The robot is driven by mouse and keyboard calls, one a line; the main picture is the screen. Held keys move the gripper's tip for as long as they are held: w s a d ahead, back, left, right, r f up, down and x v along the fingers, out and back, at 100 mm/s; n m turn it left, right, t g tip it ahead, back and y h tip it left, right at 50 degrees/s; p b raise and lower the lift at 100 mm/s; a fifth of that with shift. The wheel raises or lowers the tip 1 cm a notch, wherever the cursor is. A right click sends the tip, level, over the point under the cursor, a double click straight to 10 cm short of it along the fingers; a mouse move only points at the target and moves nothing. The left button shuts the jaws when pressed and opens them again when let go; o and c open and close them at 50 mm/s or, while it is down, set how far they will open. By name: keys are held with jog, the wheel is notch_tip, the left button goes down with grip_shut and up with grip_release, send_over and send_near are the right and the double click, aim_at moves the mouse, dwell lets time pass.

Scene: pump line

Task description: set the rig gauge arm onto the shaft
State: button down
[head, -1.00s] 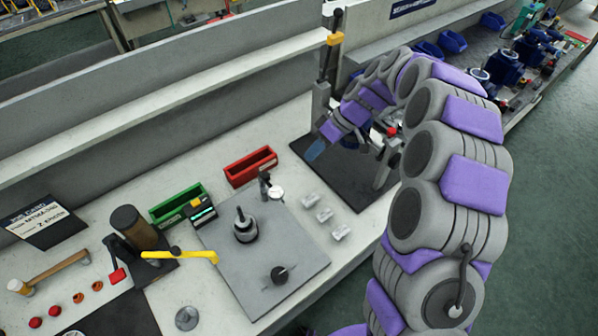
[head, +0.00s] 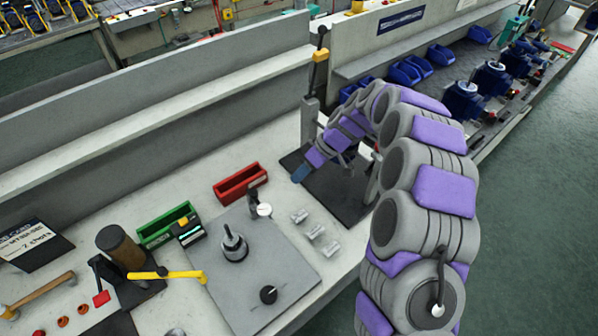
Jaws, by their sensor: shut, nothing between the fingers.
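A grey base plate (head: 250,313) lies on the bench. On it stands a dark stepped shaft piece (head: 234,246), upright. At the plate's back edge is a small white-faced dial gauge (head: 264,210) on a dark post, which looks like the rig gauge arm; it sits beside the shaft, apart from it. A dark knob (head: 268,294) is near the plate's front. My gripper (head: 301,173) is shut and empty, behind and to the right of the gauge, above the dark mat. Its fingers are small in the view.
A red bin (head: 240,184) and green bin (head: 163,227) stand behind the plate. Small metal blocks (head: 315,232) lie to its right. A tall lever press (head: 317,80) stands close to my gripper. A yellow-handled tool (head: 167,275) reaches over the plate's left edge.

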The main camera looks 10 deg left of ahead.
aim_at(258, 201)
jog(key=s+a+f+b, duration=0.1)
jog(key=s+a+f, duration=0.3)
jog(key=s+a, duration=0.1)
jog(key=shift+f, duration=0.3)
jog(key=shift+a, duration=0.2)
